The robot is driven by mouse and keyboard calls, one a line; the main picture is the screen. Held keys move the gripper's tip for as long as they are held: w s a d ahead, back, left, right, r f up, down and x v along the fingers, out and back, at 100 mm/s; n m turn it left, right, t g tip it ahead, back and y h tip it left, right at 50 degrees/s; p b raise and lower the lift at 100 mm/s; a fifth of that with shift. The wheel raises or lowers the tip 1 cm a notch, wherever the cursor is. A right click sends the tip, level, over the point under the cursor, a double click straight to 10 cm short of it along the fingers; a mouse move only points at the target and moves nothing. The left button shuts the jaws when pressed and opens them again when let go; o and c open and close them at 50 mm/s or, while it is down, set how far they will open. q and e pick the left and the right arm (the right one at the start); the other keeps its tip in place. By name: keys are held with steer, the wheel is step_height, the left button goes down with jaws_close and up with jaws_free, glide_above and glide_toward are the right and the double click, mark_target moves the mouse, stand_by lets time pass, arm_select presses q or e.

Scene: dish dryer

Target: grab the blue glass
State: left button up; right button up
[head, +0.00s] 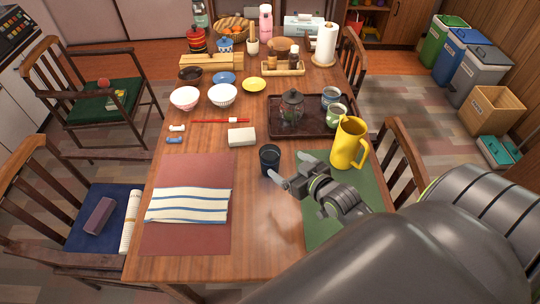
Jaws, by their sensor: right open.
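The blue glass (269,160) is a small, dark blue tumbler standing upright on the wooden table, between the red placemat and the green placemat. My right gripper (281,173) is just to the right of the glass and close to it, with its fingers pointing left. The gripper is open, and nothing shows between its fingers. From this view I cannot tell whether a finger touches the glass. My left gripper is not in view.
A yellow pitcher (348,143) stands close behind my right gripper. A dark tray (268,128) holds a glass teapot and cups. A striped cloth (189,205) lies on the red placemat (190,243). Bare table lies in front of the glass.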

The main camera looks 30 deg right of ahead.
glide_toward(264, 149)
steer(key=w, duration=0.2)
steer(key=shift+w+f, duration=0.5)
steer(key=shift+w, duration=0.25)
steer(key=x, duration=0.4)
steer(key=shift+f, duration=0.2)
steer(key=shift+w+f, duration=0.2)
steer(key=shift+w, duration=0.25)
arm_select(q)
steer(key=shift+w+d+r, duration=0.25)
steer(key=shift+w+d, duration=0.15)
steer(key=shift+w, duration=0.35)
arm_select(e)
steer(key=shift+c, duration=0.4)
